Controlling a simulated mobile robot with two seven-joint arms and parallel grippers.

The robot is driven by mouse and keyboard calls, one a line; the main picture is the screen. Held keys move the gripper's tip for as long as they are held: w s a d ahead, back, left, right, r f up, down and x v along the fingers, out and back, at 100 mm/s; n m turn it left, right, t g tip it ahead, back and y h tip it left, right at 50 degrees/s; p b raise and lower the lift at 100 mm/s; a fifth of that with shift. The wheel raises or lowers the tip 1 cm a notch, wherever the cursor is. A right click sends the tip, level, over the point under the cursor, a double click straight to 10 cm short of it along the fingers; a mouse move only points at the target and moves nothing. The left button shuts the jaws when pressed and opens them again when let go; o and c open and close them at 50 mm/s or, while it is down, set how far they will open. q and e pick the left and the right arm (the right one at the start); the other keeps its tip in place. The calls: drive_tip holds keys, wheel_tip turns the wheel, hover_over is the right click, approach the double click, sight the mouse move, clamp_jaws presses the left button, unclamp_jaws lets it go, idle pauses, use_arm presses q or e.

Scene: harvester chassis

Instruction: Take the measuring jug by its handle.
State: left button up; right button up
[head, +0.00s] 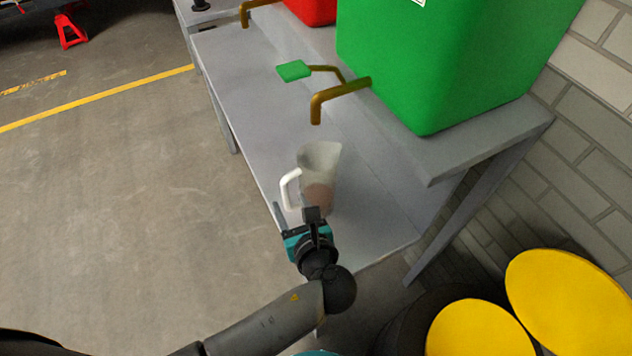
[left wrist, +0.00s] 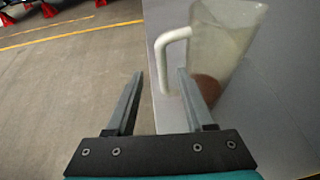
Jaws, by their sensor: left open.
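The measuring jug (head: 320,167) is a translucent, pale container standing upright on the grey bench, with something reddish-brown showing low in it. Its white handle (head: 290,189) points left in the head view, toward the bench's edge. In the left wrist view the jug (left wrist: 222,42) is at the upper right and its handle (left wrist: 172,58) is just beyond the fingertips. My left gripper (head: 296,208) is open at the jug's near side. In the left wrist view its fingers (left wrist: 160,72) are spread, with nothing gripped between them. The right gripper is not in view.
The grey bench (head: 240,90) has clear surface beyond the jug. A green tank (head: 430,70) with a brass tap (head: 338,95) stands on a raised shelf behind it. Yellow drum lids (head: 570,300) are at the lower right. Open floor lies left.

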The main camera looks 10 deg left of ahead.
sight(285, 194)
use_arm(q)
drive_tip(key=x, duration=0.3)
drive_tip(key=shift+w+a+f, duration=0.1)
drive_tip(key=shift+w+f, duration=0.1)
drive_tip(key=shift+w, duration=0.1)
drive_tip(key=b+x, duration=0.1)
drive_tip(key=x, duration=0.4)
drive_tip(key=shift+w+f+b, duration=0.15)
drive_tip(key=shift+b, duration=0.15)
clamp_jaws()
idle(0.9)
